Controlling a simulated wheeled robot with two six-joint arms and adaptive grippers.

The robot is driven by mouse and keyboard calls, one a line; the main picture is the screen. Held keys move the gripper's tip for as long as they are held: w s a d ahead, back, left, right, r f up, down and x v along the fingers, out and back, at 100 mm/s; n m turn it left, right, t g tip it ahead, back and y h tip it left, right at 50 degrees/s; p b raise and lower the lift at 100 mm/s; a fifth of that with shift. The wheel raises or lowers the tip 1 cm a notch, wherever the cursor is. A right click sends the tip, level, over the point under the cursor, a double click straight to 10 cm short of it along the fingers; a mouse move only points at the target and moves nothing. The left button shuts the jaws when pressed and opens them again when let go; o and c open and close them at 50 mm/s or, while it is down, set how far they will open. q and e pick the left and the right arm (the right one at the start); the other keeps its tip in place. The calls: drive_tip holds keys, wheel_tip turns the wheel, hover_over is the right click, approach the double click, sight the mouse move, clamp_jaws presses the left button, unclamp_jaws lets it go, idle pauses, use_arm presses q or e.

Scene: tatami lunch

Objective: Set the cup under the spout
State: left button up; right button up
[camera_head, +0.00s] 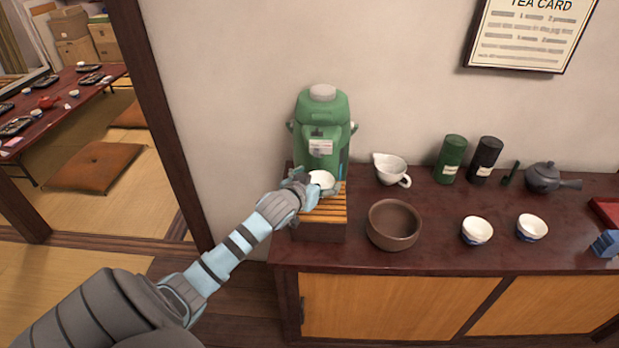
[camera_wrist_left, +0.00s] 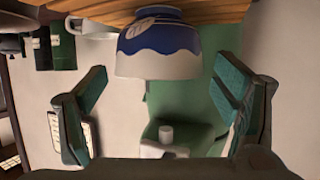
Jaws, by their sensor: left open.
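A white cup with a blue wavy band (camera_wrist_left: 160,42) stands on the slatted wooden stand (camera_head: 328,214) in front of the green dispenser (camera_head: 322,108). In the head view the cup (camera_head: 321,179) is partly hidden by my left gripper (camera_head: 310,188). My left gripper is open, with a finger on either side of the cup in the left wrist view (camera_wrist_left: 162,95), and there is a visible gap to each finger. The left wrist view is upside down and shows the dispenser's pale spout (camera_wrist_left: 165,137) over the cup. My right gripper is not in view.
A brown bowl (camera_head: 394,226), a white spouted pitcher (camera_head: 390,169), two more cups (camera_head: 477,231), green and black canisters (camera_head: 451,160) and a dark teapot (camera_head: 544,177) stand on the counter (camera_head: 440,205) to the right. The wall is close behind the dispenser.

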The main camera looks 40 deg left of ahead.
use_arm(q)
drive_tip(key=p+v, duration=0.2)
drive_tip(key=v, duration=0.8)
drive_tip(key=shift+s+p, duration=0.2)
drive_tip(key=shift+p, duration=0.2)
drive_tip(key=shift+d+r, duration=0.1)
